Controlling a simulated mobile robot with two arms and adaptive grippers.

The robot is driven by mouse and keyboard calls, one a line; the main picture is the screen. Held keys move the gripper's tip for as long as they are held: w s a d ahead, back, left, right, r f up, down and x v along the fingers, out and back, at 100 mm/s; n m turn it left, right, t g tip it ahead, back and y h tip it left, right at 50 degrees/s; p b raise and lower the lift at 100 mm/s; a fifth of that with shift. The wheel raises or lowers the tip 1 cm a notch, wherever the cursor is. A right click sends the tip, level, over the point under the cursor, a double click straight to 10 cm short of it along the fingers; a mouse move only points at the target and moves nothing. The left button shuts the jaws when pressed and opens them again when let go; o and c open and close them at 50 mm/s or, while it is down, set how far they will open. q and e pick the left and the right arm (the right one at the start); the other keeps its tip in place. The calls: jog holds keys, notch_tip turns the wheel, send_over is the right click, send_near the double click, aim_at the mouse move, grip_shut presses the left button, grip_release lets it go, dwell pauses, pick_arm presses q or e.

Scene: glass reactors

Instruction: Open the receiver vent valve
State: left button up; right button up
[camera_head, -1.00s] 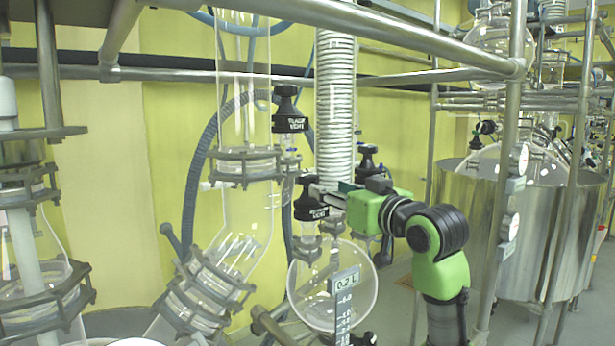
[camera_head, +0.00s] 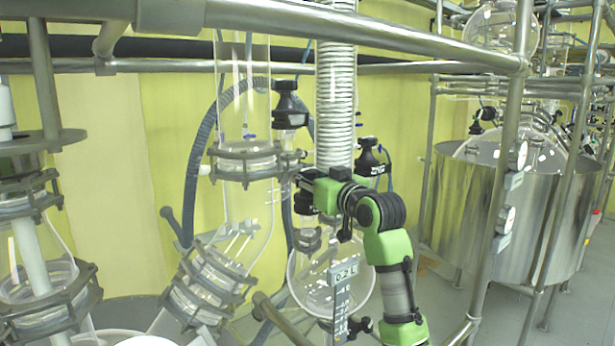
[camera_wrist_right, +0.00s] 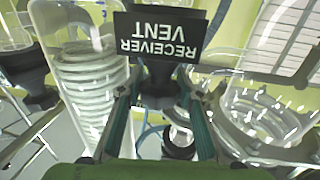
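The receiver vent valve has a black knob (camera_head: 304,203) above the round glass receiver flask (camera_head: 318,290). In the right wrist view its black plate reads RECEIVER VENT (camera_wrist_right: 165,38), upside down. The black knob body (camera_wrist_right: 160,90) lies between the two fingers of my right gripper (camera_wrist_right: 160,80), which press in on its sides. In the head view my right gripper (camera_head: 304,184) is at this knob, partly hiding it, and its label cannot be read there. My left gripper is not in view.
Another black-knobbed valve (camera_head: 289,105) stands above and left, and one more (camera_head: 368,158) is just right of my gripper. The white coil condenser (camera_head: 335,100) rises close behind. A steel rail (camera_head: 360,30) crosses above. A steel vessel (camera_head: 500,215) stands at right.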

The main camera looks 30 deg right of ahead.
jog(key=shift+c, duration=0.9)
jog(key=shift+d+y, duration=0.1)
jog(key=shift+y, duration=0.2)
jog(key=n+y+b, duration=0.2)
jog(key=y, duration=0.1)
jog(key=shift+f+n+y, duration=0.1)
jog(key=shift+n+y, duration=0.3)
jog(key=n+g+y, duration=0.1)
jog(key=y, duration=0.2)
jog(key=shift+n+b, duration=0.4)
jog(key=shift+n+g+y, duration=0.3)
jog(key=shift+n+y, duration=0.3)
jog(key=shift+y, duration=0.1)
jog(key=shift+n+y, duration=0.3)
jog(key=o, duration=0.8)
